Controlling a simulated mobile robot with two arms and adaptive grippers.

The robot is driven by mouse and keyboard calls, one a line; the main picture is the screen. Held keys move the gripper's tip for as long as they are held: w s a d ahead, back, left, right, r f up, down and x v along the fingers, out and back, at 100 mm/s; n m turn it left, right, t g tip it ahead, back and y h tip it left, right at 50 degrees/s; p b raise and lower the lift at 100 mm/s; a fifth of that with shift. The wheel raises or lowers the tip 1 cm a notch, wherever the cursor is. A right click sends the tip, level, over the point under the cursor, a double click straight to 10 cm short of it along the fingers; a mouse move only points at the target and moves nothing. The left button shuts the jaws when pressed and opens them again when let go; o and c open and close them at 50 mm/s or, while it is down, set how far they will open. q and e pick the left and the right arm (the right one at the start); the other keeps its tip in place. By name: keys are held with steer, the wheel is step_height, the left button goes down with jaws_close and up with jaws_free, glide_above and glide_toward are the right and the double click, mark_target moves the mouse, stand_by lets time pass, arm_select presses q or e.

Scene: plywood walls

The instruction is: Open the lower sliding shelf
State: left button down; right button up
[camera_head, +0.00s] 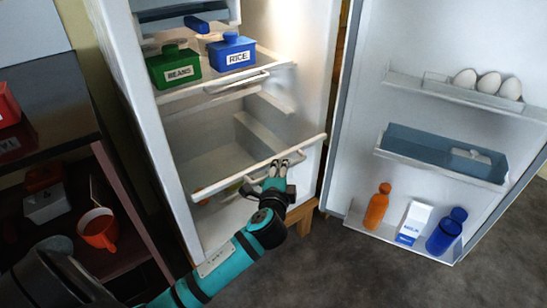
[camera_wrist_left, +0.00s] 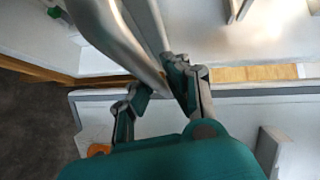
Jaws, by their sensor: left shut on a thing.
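The lower sliding shelf (camera_head: 215,165) is in the open fridge in the head view, below the shelf with the two boxes. Its pale handle (camera_head: 258,176) runs along the front edge. The handle also shows large in the left wrist view (camera_wrist_left: 125,40) as a curved bar. My left gripper (camera_head: 280,168) is at the right part of this handle, shut on it. In the left wrist view its fingers (camera_wrist_left: 155,88) are on either side of the bar. My right gripper is not in view.
The upper shelf holds a green beans box (camera_head: 174,68) and a blue rice box (camera_head: 232,52). The fridge door (camera_head: 360,130) stands open at right, with eggs (camera_head: 490,83), bottles and a milk carton (camera_head: 413,222).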

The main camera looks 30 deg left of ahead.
arm_select(q)
steer(key=shift+s+d+f, duration=0.1)
steer(key=shift+s+d, duration=0.25)
steer(key=shift+d, duration=0.45)
steer(key=shift+s+d+f, duration=0.15)
steer(key=shift+s+d, duration=0.25)
steer(key=shift+d, duration=0.35)
steer(key=shift+s+d+f, duration=0.1)
steer(key=shift+s+d, duration=0.25)
steer(key=shift+d, duration=0.45)
steer(key=c, duration=1.3)
jaws_free()
steer(key=shift+c, duration=0.2)
steer(key=shift+w+r, duration=0.1)
steer(key=shift+r, duration=0.05)
steer(key=shift+r, duration=0.1)
steer(key=v, duration=1.2)
